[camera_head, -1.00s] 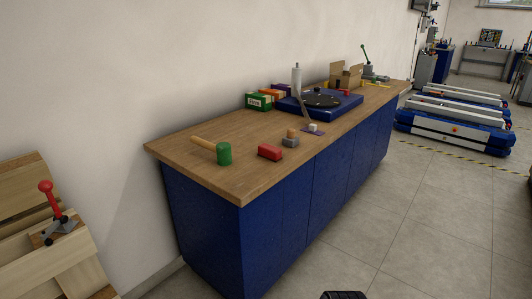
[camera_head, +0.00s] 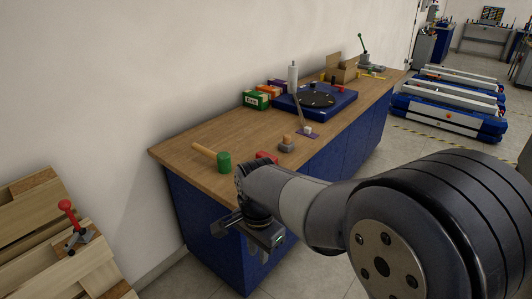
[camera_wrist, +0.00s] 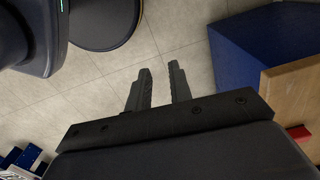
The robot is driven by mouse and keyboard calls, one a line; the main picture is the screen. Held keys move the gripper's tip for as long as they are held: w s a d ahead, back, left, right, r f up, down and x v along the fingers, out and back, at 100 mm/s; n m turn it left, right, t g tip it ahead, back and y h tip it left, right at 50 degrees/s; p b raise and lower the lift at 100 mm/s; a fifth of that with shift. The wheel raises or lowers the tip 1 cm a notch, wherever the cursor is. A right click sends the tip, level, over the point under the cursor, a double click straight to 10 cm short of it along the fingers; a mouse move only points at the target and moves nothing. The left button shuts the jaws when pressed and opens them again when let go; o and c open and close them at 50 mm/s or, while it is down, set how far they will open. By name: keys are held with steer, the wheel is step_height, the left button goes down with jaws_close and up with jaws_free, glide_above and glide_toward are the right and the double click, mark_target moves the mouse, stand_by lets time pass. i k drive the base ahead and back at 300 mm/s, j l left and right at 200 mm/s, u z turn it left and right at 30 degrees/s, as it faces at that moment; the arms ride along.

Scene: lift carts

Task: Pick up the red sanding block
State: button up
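The red sanding block (camera_head: 266,156) lies on the wooden worktop near its front edge, and my arm partly covers it in the head view. In the wrist view a red piece (camera_wrist: 299,133), likely the same block, shows on the worktop at the right edge, partly cut off by my gripper's body. My gripper (camera_wrist: 160,80) is empty, its two fingers apart over the floor. In the head view it hangs in front of the blue bench, lower than the worktop.
The wooden worktop (camera_head: 200,178) also holds a green mallet (camera_head: 224,162), a grey block with a wooden knob (camera_head: 286,145), and a blue turntable base (camera_head: 340,101). Wooden pallets (camera_head: 50,240) with a red-handled clamp (camera_head: 70,215) stand at left. Floor in front of the bench is clear.

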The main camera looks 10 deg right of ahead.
mark_target(262, 154)
steer(key=i+l+u, duration=0.1)
steer(key=i+l, duration=0.25)
steer(key=i, duration=0.2)
steer(key=i+l+u, duration=0.1)
steer(key=i+l, duration=0.25)
steer(key=i, duration=0.2)
steer(key=i+l, duration=0.4)
steer(key=i, duration=0.15)
steer(key=u, duration=0.05)
